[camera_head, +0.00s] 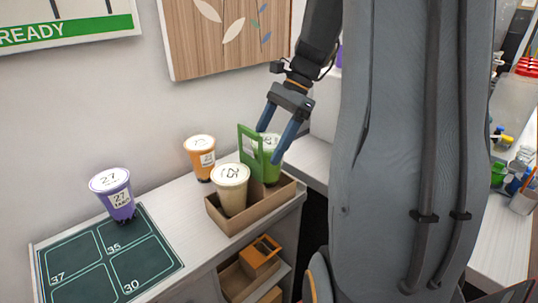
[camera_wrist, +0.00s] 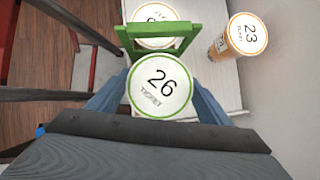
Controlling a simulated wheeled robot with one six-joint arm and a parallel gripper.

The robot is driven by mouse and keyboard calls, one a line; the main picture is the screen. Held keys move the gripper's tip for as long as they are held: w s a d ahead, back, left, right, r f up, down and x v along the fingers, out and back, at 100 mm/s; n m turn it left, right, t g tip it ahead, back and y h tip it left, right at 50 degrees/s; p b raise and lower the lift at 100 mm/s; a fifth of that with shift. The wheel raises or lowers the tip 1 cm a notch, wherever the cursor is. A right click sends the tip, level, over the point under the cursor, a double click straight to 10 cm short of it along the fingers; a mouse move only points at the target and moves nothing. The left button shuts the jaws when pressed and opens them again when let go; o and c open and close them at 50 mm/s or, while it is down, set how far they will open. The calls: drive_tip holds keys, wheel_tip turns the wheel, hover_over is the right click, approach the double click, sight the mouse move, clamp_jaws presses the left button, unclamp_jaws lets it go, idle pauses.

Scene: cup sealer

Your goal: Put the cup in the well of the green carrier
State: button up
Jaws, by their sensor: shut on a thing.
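The green cup (camera_head: 272,165) has a white lid that reads 26 in the wrist view (camera_wrist: 160,86). My gripper (camera_head: 278,145) is shut on it, with one blue finger on each side near the lid. The carrier is a brown box (camera_head: 262,210) with a green upright handle (camera_head: 248,146), which also shows in the wrist view (camera_wrist: 124,38). The green cup is upright at the carrier's right well, beside the handle. Its lower part is behind the carrier wall. I cannot tell whether its base touches the well floor. A cream cup (camera_head: 231,190) marked 25 stands in the left well.
An orange cup (camera_head: 200,158) marked 23 stands behind the carrier. A purple cup (camera_head: 113,195) marked 27 stands at the back of a dark green numbered mat (camera_head: 105,262). Orange and brown boxes (camera_head: 258,256) sit on a shelf below. The wall is close behind.

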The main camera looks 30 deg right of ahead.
drive_tip(key=shift+f+p, duration=0.45)
drive_tip(key=shift+f, duration=1.75)
drive_tip(key=o, duration=1.9)
drive_tip(key=shift+f, duration=0.15)
drive_tip(key=shift+o, duration=0.2)
drive_tip(key=b+v, duration=0.3)
drive_tip(key=v, duration=0.9)
drive_tip(key=shift+r, duration=0.2)
